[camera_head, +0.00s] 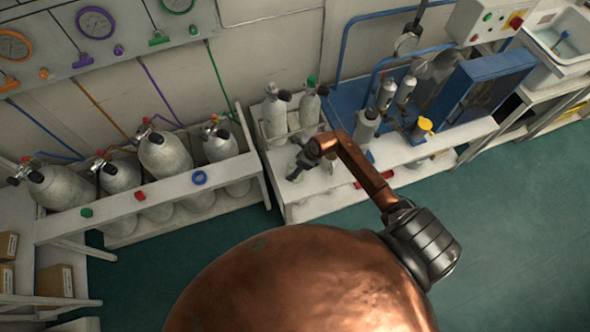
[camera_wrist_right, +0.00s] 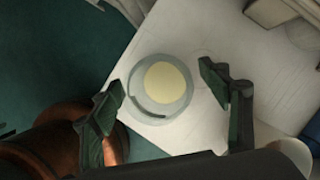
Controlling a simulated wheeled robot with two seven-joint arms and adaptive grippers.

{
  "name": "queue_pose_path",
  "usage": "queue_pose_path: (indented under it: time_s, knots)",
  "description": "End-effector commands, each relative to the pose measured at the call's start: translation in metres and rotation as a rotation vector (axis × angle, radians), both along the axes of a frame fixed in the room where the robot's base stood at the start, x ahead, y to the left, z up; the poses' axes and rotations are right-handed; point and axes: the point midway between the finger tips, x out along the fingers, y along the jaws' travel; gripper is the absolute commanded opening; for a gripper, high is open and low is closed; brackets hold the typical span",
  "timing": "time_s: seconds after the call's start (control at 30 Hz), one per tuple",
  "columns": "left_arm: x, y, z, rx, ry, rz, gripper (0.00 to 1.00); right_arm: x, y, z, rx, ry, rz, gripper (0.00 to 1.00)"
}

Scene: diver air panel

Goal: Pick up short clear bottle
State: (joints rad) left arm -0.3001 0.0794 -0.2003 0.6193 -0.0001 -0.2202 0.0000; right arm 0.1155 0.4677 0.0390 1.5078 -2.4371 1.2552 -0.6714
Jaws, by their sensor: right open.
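A round, clear grey-green vessel (camera_wrist_right: 158,98) with a pale yellow disc inside its rim shows from above in the right wrist view. It looks like the short clear bottle and stands on a white surface near its edge. My right gripper (camera_wrist_right: 163,80) is open, with one finger to each side of it and gaps between. In the head view my right gripper (camera_head: 298,168) is over the left part of the white bench (camera_head: 340,193). There I cannot make out the bottle, which the gripper seems to hide. My left gripper is in neither view.
Two grey cylinders (camera_head: 275,115) stand behind the gripper. A dark-grey bottle (camera_head: 366,128) and a yellow-capped item (camera_head: 422,126) stand to the right. A rack (camera_head: 150,203) of several tanks is at left. Green floor (camera_head: 490,220) lies in front.

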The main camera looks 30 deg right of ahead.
Motion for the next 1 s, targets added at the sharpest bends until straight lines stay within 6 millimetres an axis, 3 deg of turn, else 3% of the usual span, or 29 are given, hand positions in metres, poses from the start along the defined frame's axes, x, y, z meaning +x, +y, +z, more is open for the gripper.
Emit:
queue_pose_path:
  time_s: [0.67, 1.0]
  knots:
    - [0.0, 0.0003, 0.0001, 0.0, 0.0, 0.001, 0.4, -0.0001, 0.0, 0.0002, 0.0, 0.0, 0.0, 0.24]
    - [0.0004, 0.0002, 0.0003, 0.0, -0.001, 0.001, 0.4, 0.0001, 0.0, 0.0014, 0.0, 0.0, 0.0, 0.24]
